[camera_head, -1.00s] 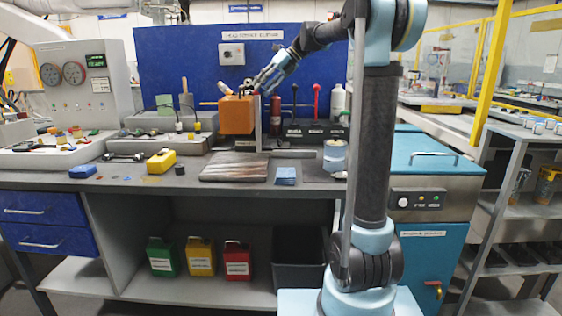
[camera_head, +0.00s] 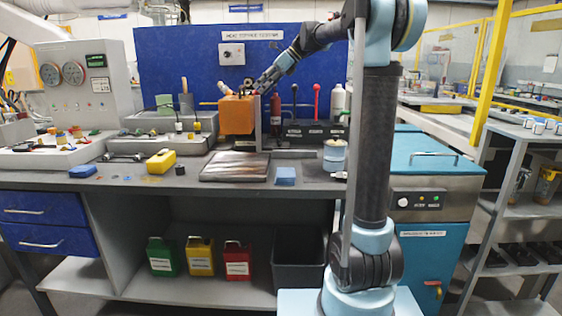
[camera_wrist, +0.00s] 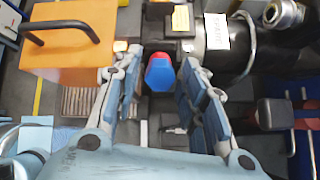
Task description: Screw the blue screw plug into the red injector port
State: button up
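In the wrist view a blue plug (camera_wrist: 159,76) with a faceted body stands between the two fingers of my gripper (camera_wrist: 158,66). The red port (camera_wrist: 158,55) shows just beyond the plug's far end; I cannot tell whether they touch or how deep the plug sits. The fingers are apart, with a narrow gap visible on each side of the plug, so my gripper is open around it. In the head view my gripper (camera_head: 260,86) is at the back of the bench beside the orange block; plug and port cannot be made out there.
The orange block (camera_head: 237,115) with a black handle is close on the left of my gripper, and a dark cylinder (camera_wrist: 228,48) is close on its right in the wrist view. A grey upright plate stands beside the block.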

jog(key=n, duration=0.6)
jog(key=shift+n, duration=0.4)
jog(key=n, duration=0.4)
jog(key=shift+n, duration=0.4)
jog(key=shift+n, duration=1)
jog(key=n, duration=1)
jog(key=shift+c, duration=0.3)
